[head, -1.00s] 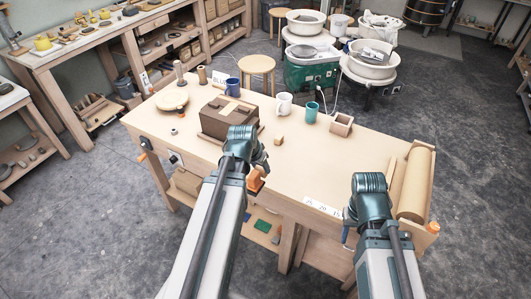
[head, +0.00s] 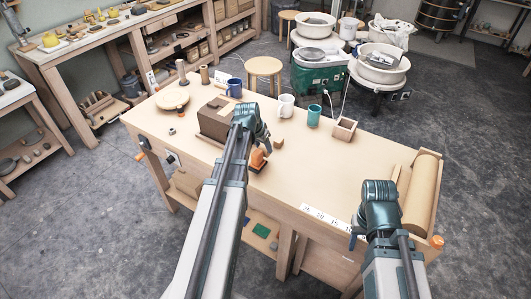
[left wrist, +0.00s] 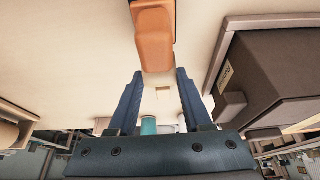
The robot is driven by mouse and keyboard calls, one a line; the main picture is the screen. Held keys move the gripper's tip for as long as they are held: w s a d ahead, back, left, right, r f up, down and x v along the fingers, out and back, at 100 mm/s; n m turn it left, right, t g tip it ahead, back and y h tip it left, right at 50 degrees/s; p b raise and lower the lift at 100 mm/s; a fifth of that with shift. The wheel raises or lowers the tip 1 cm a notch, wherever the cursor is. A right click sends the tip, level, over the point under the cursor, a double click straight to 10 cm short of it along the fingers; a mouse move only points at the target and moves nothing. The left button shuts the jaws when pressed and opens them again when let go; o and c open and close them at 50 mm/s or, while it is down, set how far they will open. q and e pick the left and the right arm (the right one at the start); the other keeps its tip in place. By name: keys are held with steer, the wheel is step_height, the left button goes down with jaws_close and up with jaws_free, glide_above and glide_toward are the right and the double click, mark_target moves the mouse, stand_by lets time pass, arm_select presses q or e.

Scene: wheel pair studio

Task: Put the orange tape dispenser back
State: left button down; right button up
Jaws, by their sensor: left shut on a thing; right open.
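The orange tape dispenser (head: 257,160) is over the table's front half, just right of the brown box (head: 213,122). In the left wrist view, the dispenser (left wrist: 153,38) lies between the fingertips of my left gripper (left wrist: 160,73), which is shut on it. In the head view, my left gripper (head: 261,146) is partly hidden by its own wrist. I cannot tell whether the dispenser touches the tabletop. My right gripper (head: 354,238) is open and empty near the front edge, right of the number strip (head: 327,218).
A small wooden block (head: 278,142) is close behind the dispenser. A blue mug (head: 234,88), white mug (head: 286,105), teal cup (head: 313,115) and open wooden box (head: 344,129) stand along the back. A paper roll (head: 421,192) is at the right end. The table's middle right is clear.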

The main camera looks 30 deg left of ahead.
arm_select(q)
step_height(320, 180, down, 2)
steer(key=shift+f+b, duration=0.1)
steer(key=shift+b, duration=0.55)
arm_select(e)
steer(key=shift+w+d+f, duration=0.1)
steer(key=shift+d+f, duration=0.1)
steer(key=shift+f, duration=0.3)
steer(key=shift+w+d+f, duration=0.1)
steer(key=shift+d+f, duration=0.1)
steer(key=shift+f, duration=0.3)
arm_select(q)
steer(key=shift+c, duration=1.7)
jaws_free()
arm_select(e)
steer(key=shift+f, duration=0.15)
